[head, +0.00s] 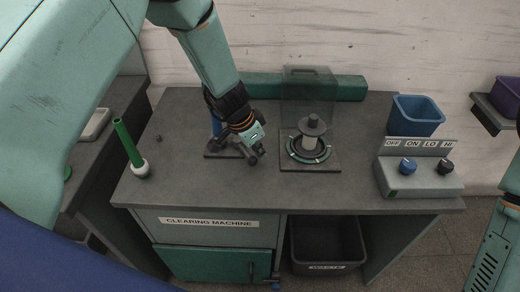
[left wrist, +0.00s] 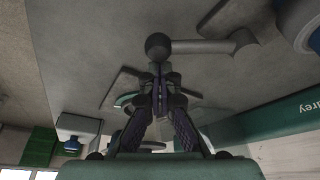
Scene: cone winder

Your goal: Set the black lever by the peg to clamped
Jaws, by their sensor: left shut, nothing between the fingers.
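My left gripper (head: 252,152) is shut and empty, low over the middle-left of the grey table. In the left wrist view its closed fingers (left wrist: 160,82) point at the lever's black ball knob (left wrist: 158,46), very close to it; I cannot tell whether they touch. The lever's arm (left wrist: 205,46) runs from the knob to a pivot beside a blue peg (left wrist: 308,35). In the head view the blue peg (head: 216,127) stands on a dark base plate (head: 218,154), partly behind my gripper. No clamped mark is readable. My right gripper does not show.
Right of my gripper is a round fixture (head: 309,150) with a clear guard (head: 308,97). A blue bin (head: 416,115) and switch box (head: 420,178) stand right. The table's front middle is clear.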

